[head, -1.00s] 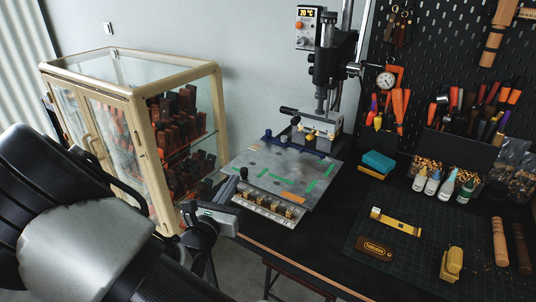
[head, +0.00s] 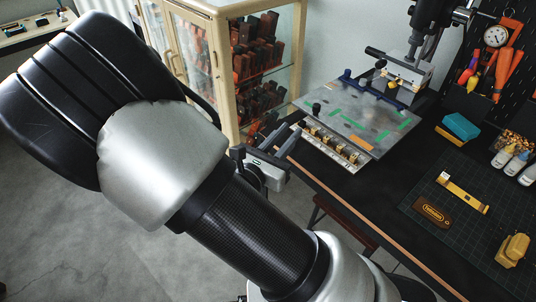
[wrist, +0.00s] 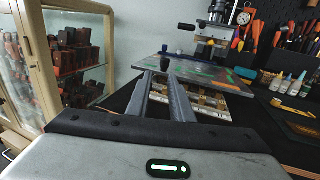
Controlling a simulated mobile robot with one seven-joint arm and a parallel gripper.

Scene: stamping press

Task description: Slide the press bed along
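The press bed (head: 345,122) is a flat grey metal plate with green and orange tape marks, on the dark bench under the press. It also shows in the wrist view (wrist: 205,73). A dark upright knob (head: 316,108) stands at its near left corner. In the wrist view the knob (wrist: 165,62) appears just beyond my fingertips. My gripper (head: 288,138) is left of the bed, short of the knob and apparently not touching it. In the wrist view my gripper (wrist: 165,80) has its two fingers apart, with nothing visibly held between them.
The stamping press (head: 425,45) stands behind the bed. A row of brass type (head: 333,146) lies along the bed's front edge. A glass cabinet (head: 222,80) stands close on the left. A cutting mat (head: 430,205) with small tools lies at right.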

